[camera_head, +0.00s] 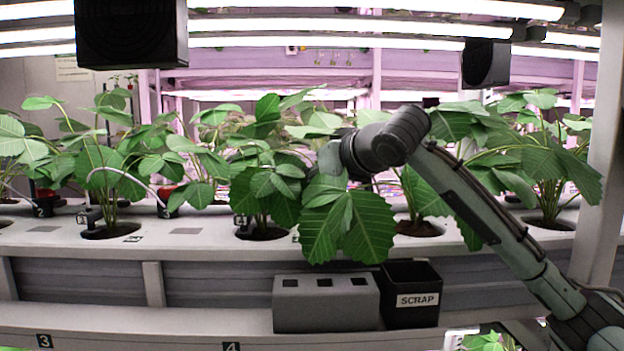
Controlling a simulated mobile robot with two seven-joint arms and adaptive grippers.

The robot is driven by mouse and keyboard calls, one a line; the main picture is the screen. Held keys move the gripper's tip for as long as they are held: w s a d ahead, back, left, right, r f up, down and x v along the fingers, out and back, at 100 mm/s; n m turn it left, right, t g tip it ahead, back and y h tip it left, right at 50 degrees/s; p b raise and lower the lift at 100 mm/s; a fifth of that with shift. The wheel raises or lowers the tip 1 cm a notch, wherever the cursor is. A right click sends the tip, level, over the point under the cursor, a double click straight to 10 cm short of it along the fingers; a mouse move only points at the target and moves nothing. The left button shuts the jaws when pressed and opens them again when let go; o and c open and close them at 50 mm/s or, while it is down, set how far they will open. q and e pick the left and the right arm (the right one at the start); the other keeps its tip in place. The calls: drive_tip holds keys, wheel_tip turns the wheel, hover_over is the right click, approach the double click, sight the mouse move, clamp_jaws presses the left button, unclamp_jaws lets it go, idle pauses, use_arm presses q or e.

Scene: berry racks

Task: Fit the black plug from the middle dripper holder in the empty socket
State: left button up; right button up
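A grey block (300,312) with three dark square openings in its top stands on the front ledge. I cannot tell whether a black plug sits in the middle one. Small black fittings stand beside plants on the white channel, one at the left plant (88,215) and one at the middle plant (243,221). A socket that is clearly empty cannot be made out. My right arm comes in from the right and bends over the middle plants. Its far end is behind leaves, so the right gripper is hidden. My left gripper is not in view.
A black SCRAP bin (411,318) stands right of the grey block. Large leaves (350,222) hang above both. A pale post (603,160) stands at right. The ledge's left part is clear.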

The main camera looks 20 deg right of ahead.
drive_tip(key=shift+f, duration=0.2)
drive_tip(key=o, duration=1.3)
drive_tip(key=shift+r+p, duration=1.2)
drive_tip(key=shift+p, duration=0.05)
drive_tip(key=shift+r, duration=1.8)
drive_tip(key=shift+f, duration=0.1)
